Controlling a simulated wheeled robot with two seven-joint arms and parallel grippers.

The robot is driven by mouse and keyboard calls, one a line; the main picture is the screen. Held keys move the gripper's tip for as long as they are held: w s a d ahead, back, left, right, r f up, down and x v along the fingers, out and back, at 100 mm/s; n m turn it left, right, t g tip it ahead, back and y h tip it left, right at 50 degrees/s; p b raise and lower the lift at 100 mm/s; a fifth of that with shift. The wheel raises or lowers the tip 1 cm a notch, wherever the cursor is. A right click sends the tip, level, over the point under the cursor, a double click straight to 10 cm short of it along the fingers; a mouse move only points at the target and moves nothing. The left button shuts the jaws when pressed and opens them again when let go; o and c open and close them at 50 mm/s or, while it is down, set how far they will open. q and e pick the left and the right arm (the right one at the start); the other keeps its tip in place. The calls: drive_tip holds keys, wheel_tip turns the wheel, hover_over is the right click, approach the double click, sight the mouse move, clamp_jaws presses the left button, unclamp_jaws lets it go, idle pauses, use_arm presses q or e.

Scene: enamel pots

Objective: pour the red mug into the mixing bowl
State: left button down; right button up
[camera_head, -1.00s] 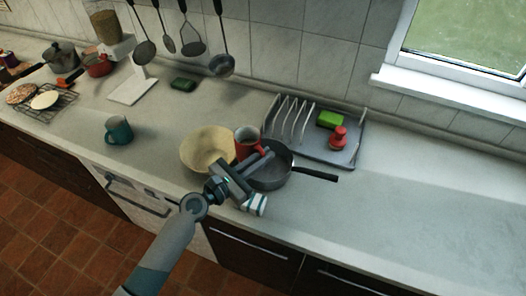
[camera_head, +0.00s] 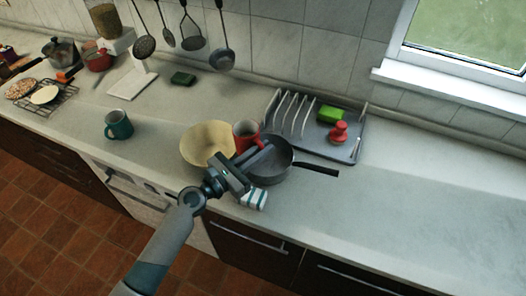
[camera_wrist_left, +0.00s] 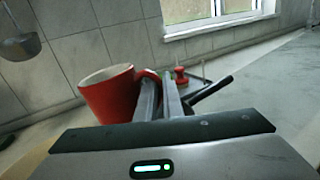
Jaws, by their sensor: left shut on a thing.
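The red mug (camera_head: 244,136) is held by my left gripper (camera_head: 262,154), whose fingers are shut at its handle side. The mug also shows in the left wrist view (camera_wrist_left: 108,98), left of the fingers (camera_wrist_left: 160,92), with a pale inside. In the head view the mug looks roughly upright, over the right rim of the mixing bowl. The cream mixing bowl (camera_head: 202,146) stands on the counter to the left of the mug. What is in the mug and its lower part are hidden. My right gripper is not in view.
A dark frying pan (camera_head: 270,170) stands right of the bowl, under the gripper. A striped cloth (camera_head: 254,199) lies at the front edge. A dish rack (camera_head: 350,152) is behind the pan. A teal mug (camera_head: 119,125) stands left. The counter at right is clear.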

sight(251, 139)
use_arm(q)
drive_tip(key=shift+w+a+r+n+t+b, duration=0.15)
drive_tip(key=shift+a+r+n+t+b, duration=0.15)
drive_tip(key=shift+a+r+n+b, duration=0.25)
drive_tip(key=shift+w+a+r+n, duration=0.1)
drive_tip(key=shift+a+r+n, duration=0.05)
drive_tip(key=shift+r+n, duration=0.25)
drive_tip(key=shift+a+b, duration=0.1)
drive_tip(key=shift+b, duration=0.2)
drive_tip(key=shift+a+r+n+h, duration=0.1)
drive_tip(key=shift+r+n+h, duration=0.1)
drive_tip(key=shift+n+h, duration=0.1)
drive_tip(key=shift+w+a+r+n+t, duration=0.1)
drive_tip(key=shift+a+r+n+t, duration=0.15)
drive_tip(key=shift+t, duration=0.15)
drive_tip(key=shift+w+a+r+n+b, duration=0.1)
drive_tip(key=shift+a+r+n+b, duration=0.25)
drive_tip(key=shift+r+n+b, duration=0.15)
drive_tip(key=shift+a+r+n+t, duration=0.2)
drive_tip(key=shift+n+t, duration=0.1)
drive_tip(key=shift+t, duration=0.1)
drive_tip(key=shift+w+a+r, duration=0.15)
drive_tip(key=shift+a+r, duration=0.05)
drive_tip(key=shift+a, duration=0.05)
drive_tip(key=shift+w+a+f+n+t+b, duration=0.1)
drive_tip(key=shift+w+a+n+t+b, duration=0.15)
drive_tip(key=shift+a+n+t+b, duration=0.6)
